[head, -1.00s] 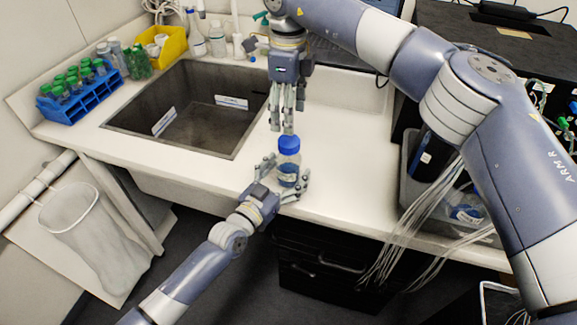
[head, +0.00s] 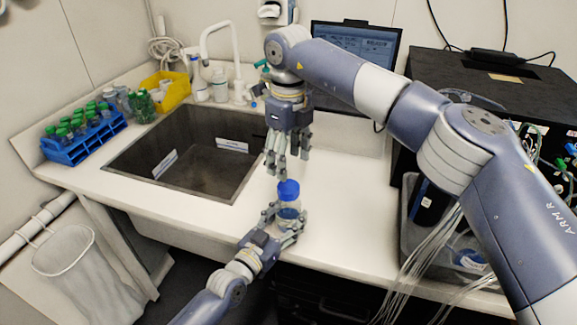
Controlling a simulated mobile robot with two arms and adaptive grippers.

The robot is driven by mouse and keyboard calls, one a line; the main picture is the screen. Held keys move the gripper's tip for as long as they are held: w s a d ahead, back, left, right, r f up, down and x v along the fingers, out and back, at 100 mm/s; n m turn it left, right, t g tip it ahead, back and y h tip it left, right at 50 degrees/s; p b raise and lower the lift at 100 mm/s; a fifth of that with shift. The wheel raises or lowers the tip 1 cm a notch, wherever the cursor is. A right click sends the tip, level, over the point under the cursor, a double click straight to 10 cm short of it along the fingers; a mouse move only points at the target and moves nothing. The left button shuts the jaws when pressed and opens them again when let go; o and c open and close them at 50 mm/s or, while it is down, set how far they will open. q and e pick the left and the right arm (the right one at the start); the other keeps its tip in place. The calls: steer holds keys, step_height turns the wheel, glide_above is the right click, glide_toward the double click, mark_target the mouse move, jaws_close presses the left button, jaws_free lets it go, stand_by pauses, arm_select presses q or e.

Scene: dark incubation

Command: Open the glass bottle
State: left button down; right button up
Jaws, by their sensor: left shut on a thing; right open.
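The glass bottle (head: 289,211) is clear with a blue screw cap (head: 288,190) on top. It is upright at the front part of the white counter, right of the sink. My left gripper (head: 287,222) is shut around the bottle's body from the front, and its fingers hide part of the glass. My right gripper (head: 284,172) points down from above with its fingers apart and empty. Its fingertips are just above the cap, slightly to the left of it in the picture. Whether the bottle's base touches the counter is hidden.
A sink (head: 185,155) lies left of the bottle. A blue rack (head: 82,138) of green-capped tubes and a yellow bin (head: 166,91) stand on the left. A monitor (head: 355,52) is at the back. A grey tub (head: 409,215) stands on the right. The counter (head: 345,200) right of the bottle is clear.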

mark_target(289, 186)
steer(key=m, duration=1.2)
steer(key=shift+m, duration=0.3)
steer(key=m, duration=1.5)
steer(key=shift+m, duration=0.3)
steer(key=m, duration=0.3)
steer(key=shift+m, duration=0.4)
steer(key=shift+f, duration=0.35)
step_height(289, 186, down, 7)
steer(key=shift+f, duration=0.15)
